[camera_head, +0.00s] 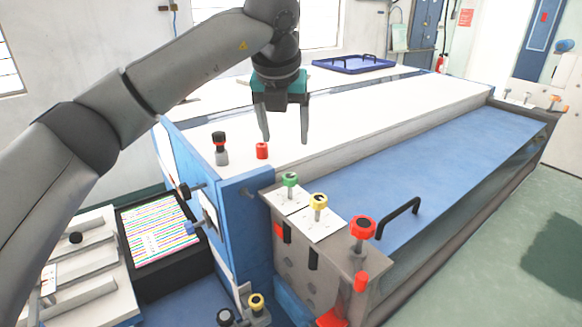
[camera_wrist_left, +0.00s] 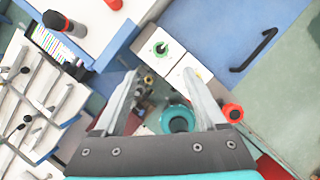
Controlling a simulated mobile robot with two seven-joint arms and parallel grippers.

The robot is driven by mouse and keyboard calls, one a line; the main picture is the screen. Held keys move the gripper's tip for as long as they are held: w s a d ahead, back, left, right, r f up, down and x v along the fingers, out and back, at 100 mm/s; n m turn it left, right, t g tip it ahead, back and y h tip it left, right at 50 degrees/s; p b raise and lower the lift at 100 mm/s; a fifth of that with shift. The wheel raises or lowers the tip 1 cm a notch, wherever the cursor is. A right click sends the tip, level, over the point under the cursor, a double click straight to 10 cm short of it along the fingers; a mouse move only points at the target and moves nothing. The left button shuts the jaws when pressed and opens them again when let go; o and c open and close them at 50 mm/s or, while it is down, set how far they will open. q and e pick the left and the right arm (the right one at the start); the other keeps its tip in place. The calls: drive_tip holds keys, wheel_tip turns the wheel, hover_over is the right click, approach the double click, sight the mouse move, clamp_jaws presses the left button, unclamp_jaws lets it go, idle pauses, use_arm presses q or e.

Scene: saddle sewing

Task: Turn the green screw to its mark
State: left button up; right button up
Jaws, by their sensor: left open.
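The green screw (camera_head: 289,180) stands upright on a white plate at the near left end of the machine, and it shows in the left wrist view (camera_wrist_left: 161,48) on its plate with green marking. My left gripper (camera_head: 285,138) is open and empty, pointing down. In the head view its fingertips appear above and behind the green screw, apart from it. In the left wrist view the screw lies beyond the fingertips (camera_wrist_left: 165,82), outside the jaw. The fine mark is too small to read. My right gripper is not in view.
A yellow screw (camera_head: 318,200) stands on the neighbouring plate, and a larger red knob (camera_head: 362,227) is nearer right. A red cap (camera_head: 262,151) and a black-topped grey peg (camera_head: 220,148) stand on the white top. A black handle (camera_head: 398,218) rises from the blue panel.

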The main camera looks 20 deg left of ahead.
sight(290, 176)
use_arm(q)
drive_tip(key=p+x, duration=0.3)
drive_tip(key=x, duration=0.8)
drive_tip(key=shift+w+f, duration=0.1)
drive_tip(key=shift+f, duration=0.15)
drive_tip(key=shift+w+f, duration=0.25)
drive_tip(key=shift+f, duration=0.4)
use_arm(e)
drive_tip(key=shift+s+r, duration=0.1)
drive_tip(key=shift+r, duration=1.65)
use_arm(q)
clamp_jaws()
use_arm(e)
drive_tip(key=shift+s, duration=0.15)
